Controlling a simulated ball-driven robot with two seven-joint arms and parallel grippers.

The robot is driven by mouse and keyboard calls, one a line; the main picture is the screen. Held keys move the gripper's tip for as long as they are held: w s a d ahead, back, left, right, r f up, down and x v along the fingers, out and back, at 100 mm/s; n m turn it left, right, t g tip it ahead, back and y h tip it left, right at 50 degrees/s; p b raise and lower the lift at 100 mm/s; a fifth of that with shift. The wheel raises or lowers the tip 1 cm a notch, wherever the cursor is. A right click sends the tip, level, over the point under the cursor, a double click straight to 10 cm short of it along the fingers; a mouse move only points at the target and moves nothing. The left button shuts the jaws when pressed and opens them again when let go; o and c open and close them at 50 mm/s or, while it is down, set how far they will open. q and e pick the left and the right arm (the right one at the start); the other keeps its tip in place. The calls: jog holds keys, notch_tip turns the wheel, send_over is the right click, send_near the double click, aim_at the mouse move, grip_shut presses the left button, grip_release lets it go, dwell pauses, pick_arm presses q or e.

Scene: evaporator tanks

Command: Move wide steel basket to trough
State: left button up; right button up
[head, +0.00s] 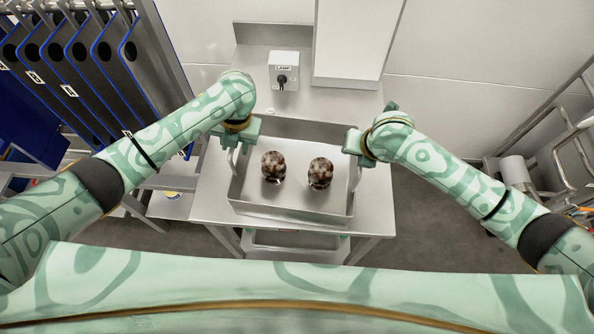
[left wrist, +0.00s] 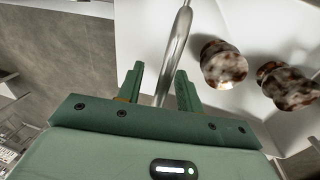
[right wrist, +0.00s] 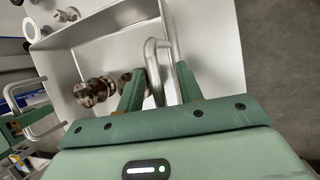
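The wide steel basket (head: 292,208) is a shallow rectangular tray with raised walls and upright side handles, standing on a steel table. Two brown-and-white mottled round things (head: 273,166) (head: 320,172) are inside it. My left gripper (head: 235,146) is at the left handle; in the left wrist view its open fingers (left wrist: 160,88) stand on either side of the handle bar (left wrist: 176,50). My right gripper (head: 352,150) is at the right handle; in the right wrist view its open fingers (right wrist: 160,88) straddle the handle loop (right wrist: 152,62). I cannot make out a trough.
A grey box marked LAMP (head: 284,71) with a black switch stands behind the basket on the steel table (head: 213,195). Dark blue-edged plates (head: 85,60) hang at left; a metal-tube frame (head: 560,145) stands at right.

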pick_arm(q)
grip_shut()
pick_arm(e)
grip_shut()
dwell(1.1)
